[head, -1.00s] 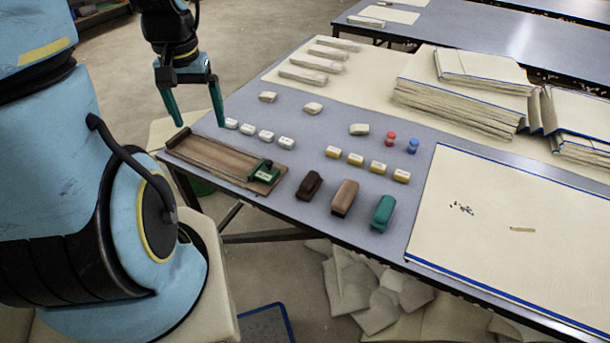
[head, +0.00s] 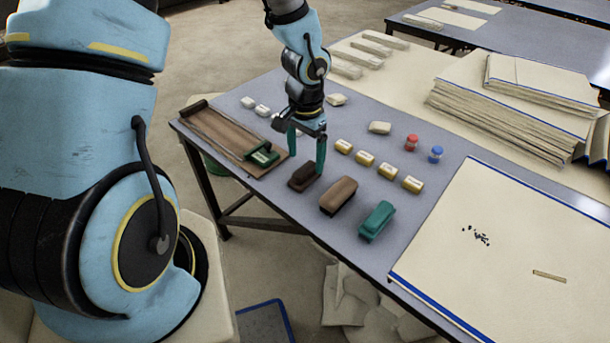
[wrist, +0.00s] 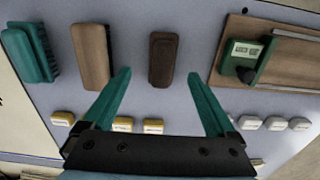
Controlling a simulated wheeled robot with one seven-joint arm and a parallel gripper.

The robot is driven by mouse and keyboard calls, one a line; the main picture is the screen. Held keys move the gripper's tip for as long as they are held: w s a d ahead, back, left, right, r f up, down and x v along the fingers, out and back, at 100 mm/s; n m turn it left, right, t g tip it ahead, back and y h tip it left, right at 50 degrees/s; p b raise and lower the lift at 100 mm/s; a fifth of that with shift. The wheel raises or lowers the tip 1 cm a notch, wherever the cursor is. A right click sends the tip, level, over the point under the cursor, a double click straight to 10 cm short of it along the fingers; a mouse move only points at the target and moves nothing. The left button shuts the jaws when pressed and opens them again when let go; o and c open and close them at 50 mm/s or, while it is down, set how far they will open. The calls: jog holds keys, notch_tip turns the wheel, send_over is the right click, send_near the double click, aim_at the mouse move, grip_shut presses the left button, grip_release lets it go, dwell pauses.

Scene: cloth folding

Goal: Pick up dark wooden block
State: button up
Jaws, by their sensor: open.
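The dark wooden block (head: 303,176) lies on the grey-blue table, between the wooden tray and a lighter brown block. My gripper (head: 306,165) is open, with its green fingers pointing down above and around the dark block in the head view. In the wrist view the dark block (wrist: 163,59) stands beyond and between the open fingertips of my gripper (wrist: 157,75), and nothing is held. Whether the fingers touch the block cannot be told.
A lighter brown block (head: 338,195) and a green brush-like block (head: 376,220) lie to the right. A wooden tray (head: 215,130) with a green stamp-like piece (head: 263,155) lies to the left. Small yellow-white blocks (head: 364,158) sit behind. A large cream board (head: 500,230) covers the right.

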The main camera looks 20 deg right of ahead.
aim_at(305, 168)
jog(key=shift+w+f+p, duration=0.2)
jog(key=shift+f+p, duration=0.2)
jog(key=shift+f, duration=2.5)
jog(key=shift+c, duration=0.2)
grip_shut()
